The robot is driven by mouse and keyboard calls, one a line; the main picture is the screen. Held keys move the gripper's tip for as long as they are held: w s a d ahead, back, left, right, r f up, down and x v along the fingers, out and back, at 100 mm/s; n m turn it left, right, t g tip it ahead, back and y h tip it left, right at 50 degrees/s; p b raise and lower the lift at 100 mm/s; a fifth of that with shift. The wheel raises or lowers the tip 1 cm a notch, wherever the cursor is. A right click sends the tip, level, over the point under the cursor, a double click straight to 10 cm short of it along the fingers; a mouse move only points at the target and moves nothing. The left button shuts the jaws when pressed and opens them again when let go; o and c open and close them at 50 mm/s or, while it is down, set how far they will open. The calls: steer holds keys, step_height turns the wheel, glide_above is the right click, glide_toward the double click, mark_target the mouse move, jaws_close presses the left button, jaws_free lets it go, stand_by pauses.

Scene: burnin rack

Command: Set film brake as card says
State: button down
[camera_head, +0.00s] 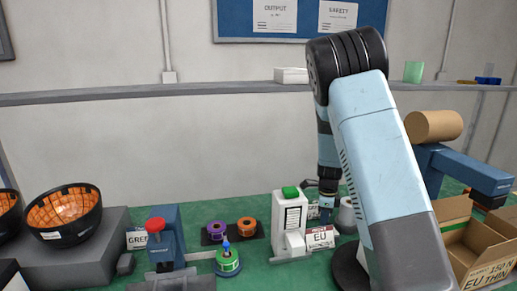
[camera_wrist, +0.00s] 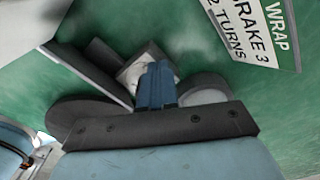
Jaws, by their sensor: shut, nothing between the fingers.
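The card (camera_wrist: 250,35) shows at the top right of the wrist view. It is cut off, and I read "WRAP", "BRAKE 3" and "2 TURNS". My gripper (camera_wrist: 157,85) is shut and empty, with its blue fingers together. It points down past a grey-white piece (camera_wrist: 133,72) with dark flat and round parts around it. I cannot tell whether the fingers touch it. In the head view my gripper (camera_head: 327,208) is low over the green table, beside a pale grey rounded thing (camera_head: 346,217). I cannot make out the film brake or its setting; my arm hides part of this area.
A white box with a green top (camera_head: 290,222) and an "EU" card (camera_head: 320,237) stand left of my gripper. Purple (camera_head: 216,230) and orange (camera_head: 246,228) spools, a green spool (camera_head: 228,262) and a red-topped device (camera_head: 160,240) are further left. An open carton (camera_head: 450,215) is right.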

steer(key=shift+s+a+r, duration=0.25)
steer(key=shift+s+r, duration=0.2)
steer(key=shift+r, duration=0.05)
steer(key=shift+s+a+r, duration=0.25)
steer(key=shift+s+r, duration=0.2)
steer(key=shift+r, duration=0.05)
steer(key=shift+w+f, duration=0.35)
steer(key=shift+w, duration=0.15)
step_height(320, 180, up, 6)
